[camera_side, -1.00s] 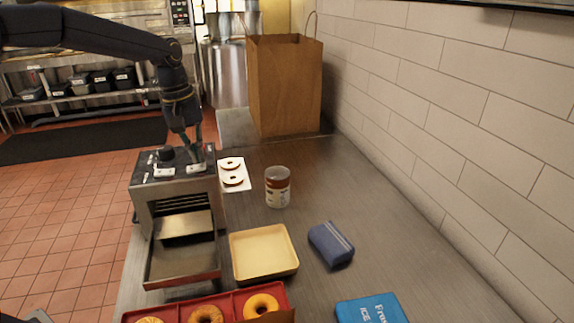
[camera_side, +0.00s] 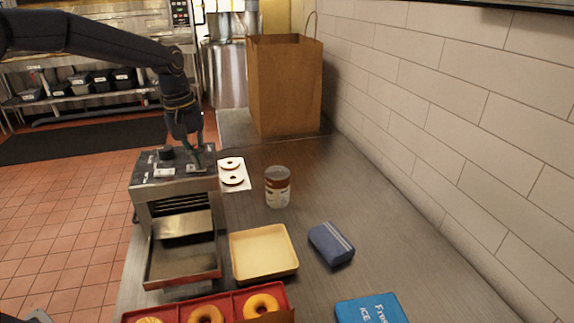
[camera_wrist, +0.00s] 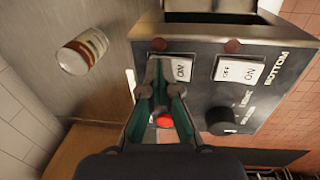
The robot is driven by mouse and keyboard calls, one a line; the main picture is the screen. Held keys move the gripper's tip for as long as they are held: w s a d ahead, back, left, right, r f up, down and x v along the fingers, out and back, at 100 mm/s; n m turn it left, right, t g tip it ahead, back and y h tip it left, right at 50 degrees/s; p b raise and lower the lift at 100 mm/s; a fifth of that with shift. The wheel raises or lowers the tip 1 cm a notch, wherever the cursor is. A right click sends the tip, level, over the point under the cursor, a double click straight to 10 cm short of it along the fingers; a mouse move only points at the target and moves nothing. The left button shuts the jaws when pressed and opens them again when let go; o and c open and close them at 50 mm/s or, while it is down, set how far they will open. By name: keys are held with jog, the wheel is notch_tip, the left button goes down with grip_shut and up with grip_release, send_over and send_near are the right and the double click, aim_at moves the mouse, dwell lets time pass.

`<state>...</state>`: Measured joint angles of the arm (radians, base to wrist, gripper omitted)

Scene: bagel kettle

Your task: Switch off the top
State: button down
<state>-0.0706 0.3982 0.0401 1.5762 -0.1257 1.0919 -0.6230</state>
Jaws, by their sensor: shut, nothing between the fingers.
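In the wrist view the panel (camera_wrist: 203,99) carries two white rocker switches. The near switch (camera_wrist: 180,69) shows "ON"; its other end and its label are hidden by my gripper. The other switch (camera_wrist: 237,72) reads "OFF" and "ON", with "BOTTOM" printed beside it. My gripper (camera_wrist: 158,66) is shut and empty, its fingertips at the near switch's left part. Contact cannot be told. The gripper (camera_side: 196,166) is also over this switch in the side view.
A black knob (camera_wrist: 222,121) and a red round part (camera_wrist: 165,121) are on the panel. A paper bag (camera_side: 285,85) stands behind.

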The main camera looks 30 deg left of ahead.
jog(key=shift+s+a+r, duration=0.1)
jog(key=shift+s+a, duration=0.4)
notch_tip(320, 180, up, 14)
jog(key=w+d, duration=0.1)
dwell(0.5)
jog(key=shift+w+d, duration=0.1)
